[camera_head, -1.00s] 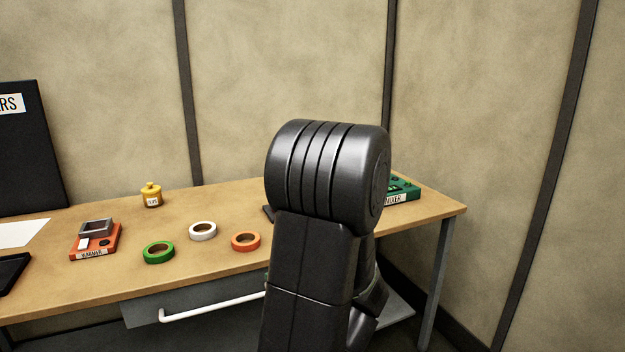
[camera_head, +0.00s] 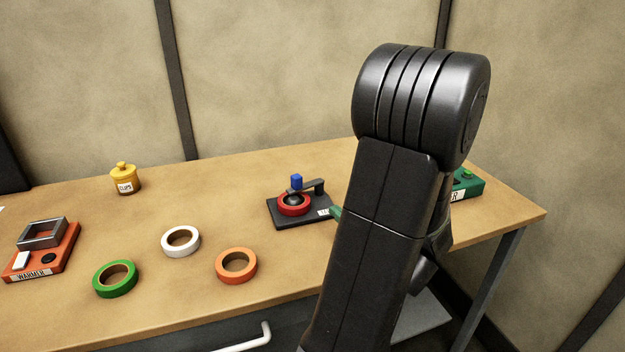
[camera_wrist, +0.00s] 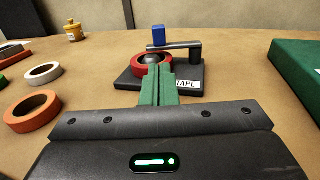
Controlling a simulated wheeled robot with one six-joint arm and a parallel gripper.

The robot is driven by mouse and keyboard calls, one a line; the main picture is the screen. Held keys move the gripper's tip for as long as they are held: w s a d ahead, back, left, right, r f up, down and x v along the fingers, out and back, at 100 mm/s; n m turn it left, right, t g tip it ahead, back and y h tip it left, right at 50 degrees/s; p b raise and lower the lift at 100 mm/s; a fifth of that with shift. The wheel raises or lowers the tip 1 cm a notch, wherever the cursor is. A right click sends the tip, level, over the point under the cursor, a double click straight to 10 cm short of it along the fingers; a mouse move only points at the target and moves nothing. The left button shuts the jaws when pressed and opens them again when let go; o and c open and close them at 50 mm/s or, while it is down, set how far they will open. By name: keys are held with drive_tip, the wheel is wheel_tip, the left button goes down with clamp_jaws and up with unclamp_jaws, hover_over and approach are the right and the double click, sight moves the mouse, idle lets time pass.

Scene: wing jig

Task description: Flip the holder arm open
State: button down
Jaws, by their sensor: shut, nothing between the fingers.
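The tape holder has a black base (camera_head: 301,217) with a red ring (camera_head: 293,207) on it. Its dark holder arm (camera_head: 309,187) lies across above the ring, with a blue block (camera_head: 296,181) at its left end and a post at its right. In the wrist view the holder arm (camera_wrist: 172,47) and the blue block (camera_wrist: 159,33) show beyond my fingers. My gripper (camera_wrist: 159,72) has green fingers shut together and empty. They overlap the front of the base and part of the red ring in that view. I cannot tell whether they touch. My arm hides the gripper's body in the head view.
White (camera_head: 180,241), green (camera_head: 115,278) and orange (camera_head: 236,265) tape rolls lie left of the holder. A yellow clips jar (camera_head: 125,180) and an orange warmer (camera_head: 44,252) stand farther left. A green box (camera_head: 467,184) sits at right near the table edge. Tabletop is clear behind the holder.

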sight(295, 183)
drive_tip(key=shift+s, duration=0.1)
drive_tip(key=shift+a, duration=0.1)
drive_tip(key=p+x, duration=0.1)
drive_tip(key=x, duration=1.3)
drive_tip(key=shift+w+a+f+b, duration=0.1)
drive_tip(key=shift+w+a+b, duration=0.75)
drive_tip(key=shift+a+b, duration=0.3)
drive_tip(key=shift+w+a, duration=0.2)
drive_tip(key=shift+w, duration=0.05)
drive_tip(key=shift+r, duration=0.2)
drive_tip(key=shift+s+d, duration=0.1)
